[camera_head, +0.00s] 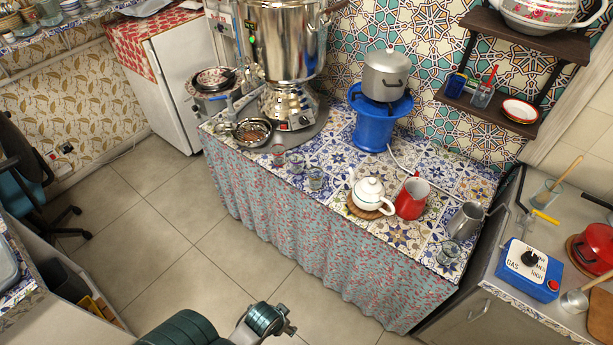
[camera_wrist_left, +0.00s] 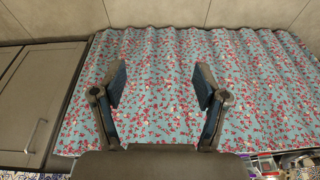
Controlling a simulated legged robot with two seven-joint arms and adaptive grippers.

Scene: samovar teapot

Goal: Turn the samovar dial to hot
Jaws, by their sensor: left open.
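The large shiny metal samovar (camera_head: 284,45) stands at the back left of the tiled counter in the head view. A small dark dial (camera_head: 303,120) shows low on its base; its setting is too small to read. My left gripper (camera_head: 285,317) is at the bottom of the head view, in front of the counter and well away from the samovar. In the left wrist view the same gripper (camera_wrist_left: 160,82) is open and empty, with the flowered counter curtain (camera_wrist_left: 165,65) beyond its fingers. My right gripper is not in view.
On the counter (camera_head: 335,160) stand a white teapot (camera_head: 369,192), a red jug (camera_head: 411,198), several glasses and a blue burner (camera_head: 380,120) with a grey pot (camera_head: 386,75). A blue box with a black knob (camera_head: 529,258) sits at right.

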